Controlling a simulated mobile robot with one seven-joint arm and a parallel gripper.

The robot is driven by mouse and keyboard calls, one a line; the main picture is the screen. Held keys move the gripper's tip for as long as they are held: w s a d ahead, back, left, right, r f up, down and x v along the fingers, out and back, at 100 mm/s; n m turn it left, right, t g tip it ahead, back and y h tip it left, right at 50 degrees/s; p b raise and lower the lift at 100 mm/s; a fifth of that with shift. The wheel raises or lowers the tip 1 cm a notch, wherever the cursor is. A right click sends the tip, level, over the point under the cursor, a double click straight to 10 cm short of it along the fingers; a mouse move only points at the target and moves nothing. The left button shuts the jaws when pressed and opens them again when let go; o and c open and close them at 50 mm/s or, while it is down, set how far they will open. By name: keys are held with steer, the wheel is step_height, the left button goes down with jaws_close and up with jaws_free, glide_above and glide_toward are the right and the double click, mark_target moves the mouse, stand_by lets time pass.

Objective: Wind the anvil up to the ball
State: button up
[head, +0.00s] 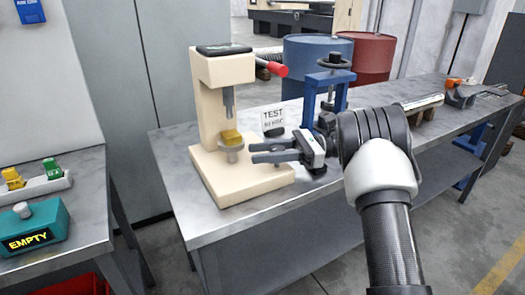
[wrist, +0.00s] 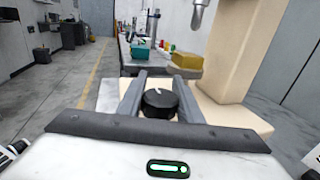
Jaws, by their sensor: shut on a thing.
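The cream tester (head: 210,100) stands on the metal bench. Its round metal anvil (head: 231,153) carries a yellow block (head: 232,136), which also shows in the wrist view (wrist: 186,62). The grey plunger (head: 228,100) hangs above the block with a clear gap between them; its lower end shows in the wrist view (wrist: 197,15). The ball itself is too small to make out. My gripper (head: 262,152) is level, low at the right of the anvil, over the tester's base. In the wrist view its fingers are shut on a black round knob (wrist: 160,103) with a white mark.
A TEST card (head: 273,118) and a blue press (head: 322,100) stand behind my gripper. A teal EMPTY box (head: 30,228) sits on the left table. Blue and red barrels (head: 365,55) stand behind.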

steer(key=shift+s+d+f+n+g+h, duration=0.1)
steer(key=shift+s+n+g+h, duration=0.1)
steer(key=shift+n+g+h, duration=0.5)
steer(key=shift+s+d+r+n+g+h, duration=0.15)
steer(key=shift+n+g, duration=0.3)
steer(key=shift+g, duration=0.5)
steer(key=shift+s+d+f+n+g+h, duration=0.1)
steer(key=shift+s+f+n+g+h, duration=0.2)
steer(key=shift+n+g, duration=0.4)
steer(key=shift+a+r+g+h, duration=0.1)
steer(key=shift+g+h, duration=0.15)
steer(key=shift+g, duration=0.2)
steer(key=o, duration=1)
steer(key=shift+o, duration=0.2)
steer(key=shift+w, duration=0.1)
